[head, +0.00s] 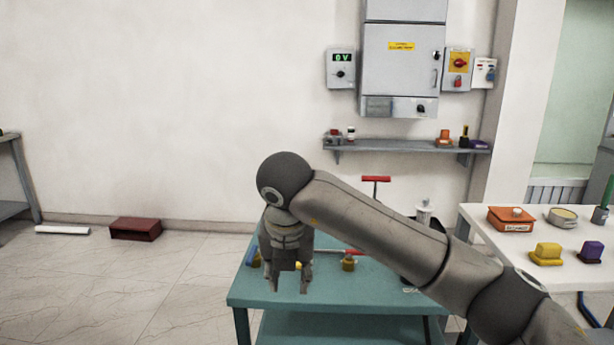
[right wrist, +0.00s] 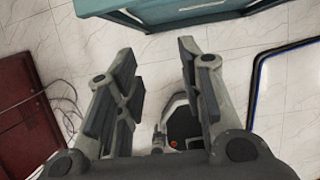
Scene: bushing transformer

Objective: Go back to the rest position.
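My right gripper (head: 289,287) hangs down in the head view, in front of the left part of the teal table (head: 330,291). Its two fingers are apart with nothing held between them. In the right wrist view my right gripper (right wrist: 157,52) is also open, with bare tiled floor seen between the fingertips. The right forearm runs from the lower right corner up to the elbow-like joint above the gripper and hides part of the table. My left gripper is in neither view.
Small items, including a brass-coloured piece (head: 348,263), lie on the teal table. A white table (head: 575,236) at right holds an orange box (head: 510,219) and a yellow block (head: 546,254). A wall shelf (head: 400,146) is behind. Floor at left is mostly clear, with a dark red box (head: 136,229).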

